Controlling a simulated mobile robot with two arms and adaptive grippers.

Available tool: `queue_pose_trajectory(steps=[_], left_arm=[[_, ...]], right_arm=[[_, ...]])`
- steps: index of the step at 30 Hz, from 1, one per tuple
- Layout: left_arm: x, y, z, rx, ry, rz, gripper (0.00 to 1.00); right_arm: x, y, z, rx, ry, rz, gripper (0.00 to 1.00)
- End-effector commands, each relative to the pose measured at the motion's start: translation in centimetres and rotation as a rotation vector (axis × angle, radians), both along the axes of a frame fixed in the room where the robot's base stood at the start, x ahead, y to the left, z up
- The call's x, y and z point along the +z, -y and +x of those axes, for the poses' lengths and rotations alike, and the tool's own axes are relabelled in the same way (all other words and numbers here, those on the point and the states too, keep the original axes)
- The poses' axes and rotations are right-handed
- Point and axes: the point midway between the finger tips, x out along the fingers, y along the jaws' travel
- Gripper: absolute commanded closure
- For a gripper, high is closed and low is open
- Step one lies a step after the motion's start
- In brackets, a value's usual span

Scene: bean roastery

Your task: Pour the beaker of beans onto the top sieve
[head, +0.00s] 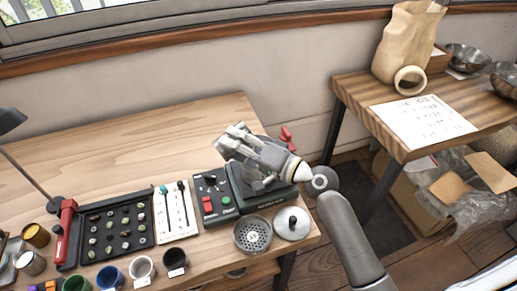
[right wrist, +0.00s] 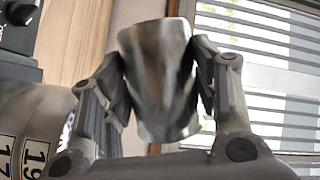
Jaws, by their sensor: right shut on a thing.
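A round sieve with a perforated face (head: 253,235) sits at the table's front edge. In the right wrist view, a shiny metal cylinder with labels 19 and 17 (right wrist: 28,112) shows at the lower left and looks like the side of the sieve stack. My right gripper (head: 231,141) is above the machine, behind the sieve and apart from it. In the right wrist view it is shut on a metal beaker (right wrist: 160,78), one finger on each side. I cannot see the beans inside the beaker or clearly tell its tilt. My left gripper is not in view.
A lid with a black knob (head: 292,222) lies right of the sieve. A dark green machine (head: 262,192) stands behind. A black bean tray (head: 117,229), a white card (head: 175,211) and several cups are to the left. The table's back left is clear.

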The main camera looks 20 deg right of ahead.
Motion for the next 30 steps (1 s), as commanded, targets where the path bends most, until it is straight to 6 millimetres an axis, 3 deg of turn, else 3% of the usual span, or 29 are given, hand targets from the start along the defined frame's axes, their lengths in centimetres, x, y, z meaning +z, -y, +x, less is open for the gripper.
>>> queue_pose_trajectory(steps=[30], left_arm=[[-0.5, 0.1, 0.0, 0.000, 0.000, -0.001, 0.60]], right_arm=[[0.7, 1.2, 0.3, -0.001, -0.041, 0.133, 0.75]])
